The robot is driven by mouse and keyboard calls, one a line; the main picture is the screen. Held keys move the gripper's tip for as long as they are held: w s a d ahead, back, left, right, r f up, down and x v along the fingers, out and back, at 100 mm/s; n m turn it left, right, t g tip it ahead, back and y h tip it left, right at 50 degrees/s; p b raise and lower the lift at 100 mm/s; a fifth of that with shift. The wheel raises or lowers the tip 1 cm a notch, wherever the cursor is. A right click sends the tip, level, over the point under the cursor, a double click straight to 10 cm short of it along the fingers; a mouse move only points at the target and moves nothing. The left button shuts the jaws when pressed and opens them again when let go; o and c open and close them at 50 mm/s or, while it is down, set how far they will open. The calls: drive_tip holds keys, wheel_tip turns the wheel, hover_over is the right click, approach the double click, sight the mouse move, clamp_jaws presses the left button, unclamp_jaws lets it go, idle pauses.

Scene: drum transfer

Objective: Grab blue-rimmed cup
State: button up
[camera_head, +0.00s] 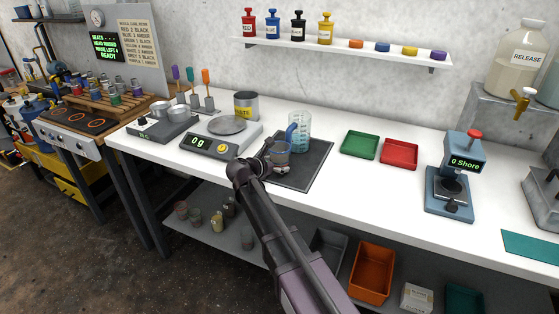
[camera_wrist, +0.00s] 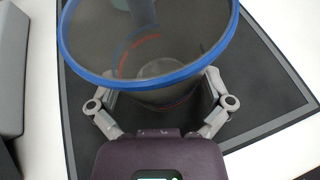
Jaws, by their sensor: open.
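The blue-rimmed cup (camera_wrist: 150,60) is a translucent grey cup with its blue rim up, close in the wrist view; the top of its rim is cut off. My gripper (camera_wrist: 160,92) is open, with one finger on each side of the cup below the rim. The wrist view does not show clearly whether the fingers touch the cup wall. In the head view my gripper (camera_head: 266,152) is small beside the cup.
A scale (camera_head: 220,140) and a grey can (camera_head: 246,105) are at left. Green (camera_head: 360,145) and red (camera_head: 399,153) trays lie at right, with clear white bench between.

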sight(272, 157)
drive_tip(key=c, duration=0.5)
drive_tip(key=shift+c, duration=0.2)
drive_tip(key=shift+r, duration=0.15)
wheel_tip(272, 157, up, 3)
drive_tip(key=p, duration=0.3)
drive_tip(key=s, duration=0.5)
drive_tip(key=s+d+r+p, duration=0.1)
drive_tip(key=s, duration=0.4)
drive_tip(key=s+p, duration=0.1)
drive_tip(key=s, duration=0.5)
drive_tip(key=shift+d+r, duration=0.2)
drive_tip(key=shift+r, duration=0.15)
